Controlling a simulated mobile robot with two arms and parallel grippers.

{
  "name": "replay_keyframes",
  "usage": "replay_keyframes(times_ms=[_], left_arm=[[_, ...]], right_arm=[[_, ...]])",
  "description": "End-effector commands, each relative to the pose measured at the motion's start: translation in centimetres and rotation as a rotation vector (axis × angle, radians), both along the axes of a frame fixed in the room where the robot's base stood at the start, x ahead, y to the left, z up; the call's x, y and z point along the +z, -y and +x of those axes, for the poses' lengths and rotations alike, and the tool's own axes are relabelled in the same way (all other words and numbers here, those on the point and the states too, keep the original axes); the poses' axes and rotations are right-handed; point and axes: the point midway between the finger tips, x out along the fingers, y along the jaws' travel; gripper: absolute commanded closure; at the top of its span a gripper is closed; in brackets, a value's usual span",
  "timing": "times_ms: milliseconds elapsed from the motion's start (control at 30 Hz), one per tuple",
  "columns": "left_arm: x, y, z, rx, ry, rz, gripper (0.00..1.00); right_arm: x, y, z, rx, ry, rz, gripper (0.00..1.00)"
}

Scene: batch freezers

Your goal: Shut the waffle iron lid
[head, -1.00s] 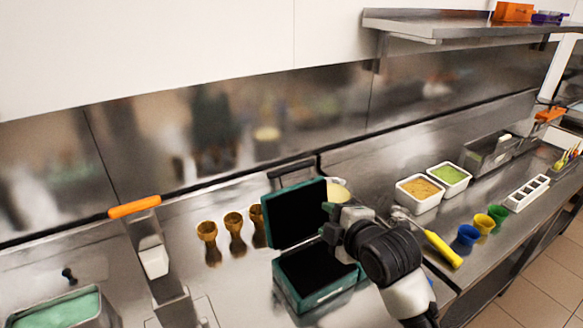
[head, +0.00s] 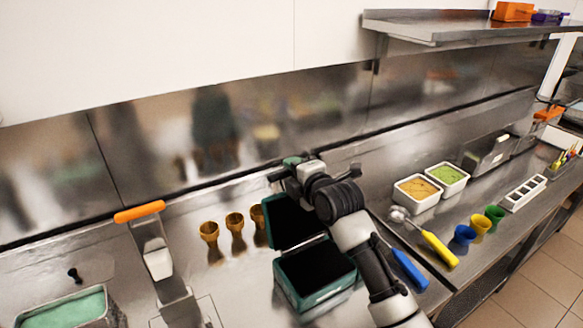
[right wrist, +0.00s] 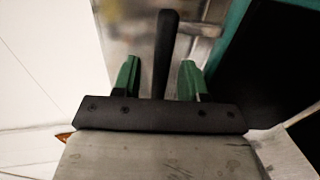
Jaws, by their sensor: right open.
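The waffle iron is a green case with black insides; its base (head: 300,302) sits on the steel counter. Its lid (head: 274,212) stands raised at the back, open. My right gripper (head: 285,170) is at the top of the lid, with my arm covering the lid's right part. In the right wrist view, the open right gripper (right wrist: 158,76) has a dark bar-like handle (right wrist: 167,48) between its two green fingers, with gaps on both sides. The green edge of the lid (right wrist: 233,40) shows at the right there. My left gripper is not in view.
Brown cups (head: 234,224) stand left of the iron. An orange-handled device (head: 140,211) is further left. To the right are a yellow-handled scoop (head: 439,248), a blue handle (head: 410,269), food tubs (head: 417,205) and coloured cups (head: 465,234). A shelf (head: 450,25) hangs above.

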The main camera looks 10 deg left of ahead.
Motion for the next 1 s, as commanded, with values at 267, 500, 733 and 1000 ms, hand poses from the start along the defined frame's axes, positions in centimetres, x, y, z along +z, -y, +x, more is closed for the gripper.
replay_keyframes(times_ms=[267, 500, 733, 1000], left_arm=[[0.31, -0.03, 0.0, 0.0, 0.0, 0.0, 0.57], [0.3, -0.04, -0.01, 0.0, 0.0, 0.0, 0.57], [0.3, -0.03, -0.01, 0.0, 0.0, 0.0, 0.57], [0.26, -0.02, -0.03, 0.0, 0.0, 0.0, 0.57]], right_arm=[[-0.3, -0.7, 0.9, 0.0, -0.001, 0.0, 0.57], [-0.3, -0.7, 0.9, 0.0, -0.001, 0.001, 0.62], [-0.31, -0.7, 0.89, 0.0, -0.001, 0.0, 0.97], [-0.36, -0.66, 0.86, 0.0, -0.001, 0.001, 1.0]])
